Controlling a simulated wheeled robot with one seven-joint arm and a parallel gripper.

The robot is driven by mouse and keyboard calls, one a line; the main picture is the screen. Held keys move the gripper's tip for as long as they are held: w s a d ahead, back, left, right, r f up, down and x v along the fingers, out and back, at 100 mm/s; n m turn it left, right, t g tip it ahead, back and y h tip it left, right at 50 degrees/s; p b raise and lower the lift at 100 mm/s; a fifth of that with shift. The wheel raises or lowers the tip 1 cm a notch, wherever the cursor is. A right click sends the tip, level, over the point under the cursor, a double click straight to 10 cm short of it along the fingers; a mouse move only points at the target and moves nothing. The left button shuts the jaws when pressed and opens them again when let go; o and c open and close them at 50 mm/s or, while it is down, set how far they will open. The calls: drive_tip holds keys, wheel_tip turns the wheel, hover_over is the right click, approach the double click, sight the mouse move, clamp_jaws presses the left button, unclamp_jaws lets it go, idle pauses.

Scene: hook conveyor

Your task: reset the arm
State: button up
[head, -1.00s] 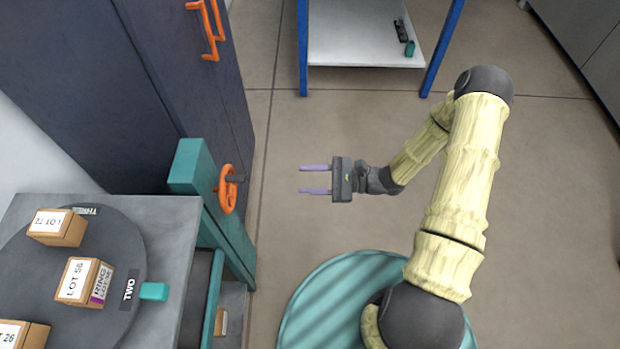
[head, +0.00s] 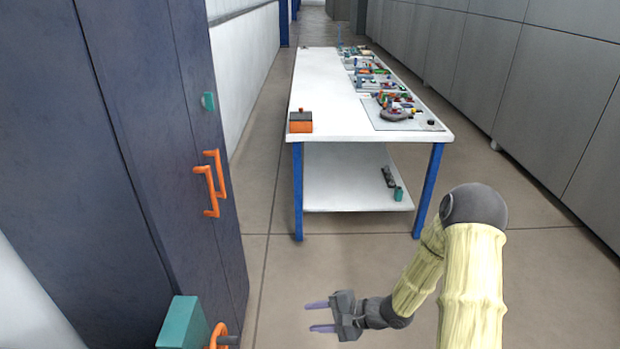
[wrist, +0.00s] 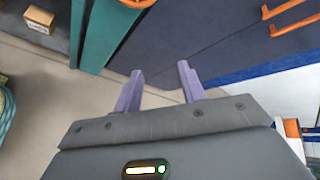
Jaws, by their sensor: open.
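My gripper (head: 319,316) is at the bottom of the head view, at the end of my bent arm. Its two purple fingers point left and stand apart with nothing between them. In the wrist view the gripper (wrist: 160,88) also shows open and empty, with floor and the dark cabinet beyond the fingertips. My gripper touches nothing.
A dark blue cabinet (head: 150,130) with orange handles (head: 212,183) stands at left. A teal post (head: 183,324) and orange handwheel (head: 218,338) are below it. A white table (head: 325,95) with blue legs stands ahead, bearing an orange box (head: 300,122) and small parts. Grey cabinets line the right.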

drive_tip(key=d+r+n+t+h+p, duration=0.2)
drive_tip(key=d+r+n+h+p, duration=0.3)
drive_tip(key=d+r+h, duration=0.6)
drive_tip(key=s+d+r+n+g+p, duration=0.1)
drive_tip(key=s+r+n, duration=0.1)
drive_tip(key=s+r, duration=0.4)
drive_tip(key=s+d+r+n+g+h, duration=0.1)
drive_tip(key=s+r+n, duration=0.1)
drive_tip(key=s+r, duration=0.4)
drive_tip(key=shift+d+n+g+p, duration=0.2)
drive_tip(key=shift+n+g+p, duration=0.1)
drive_tip(key=shift+n+p, duration=0.1)
drive_tip(key=shift+c, duration=0.5)
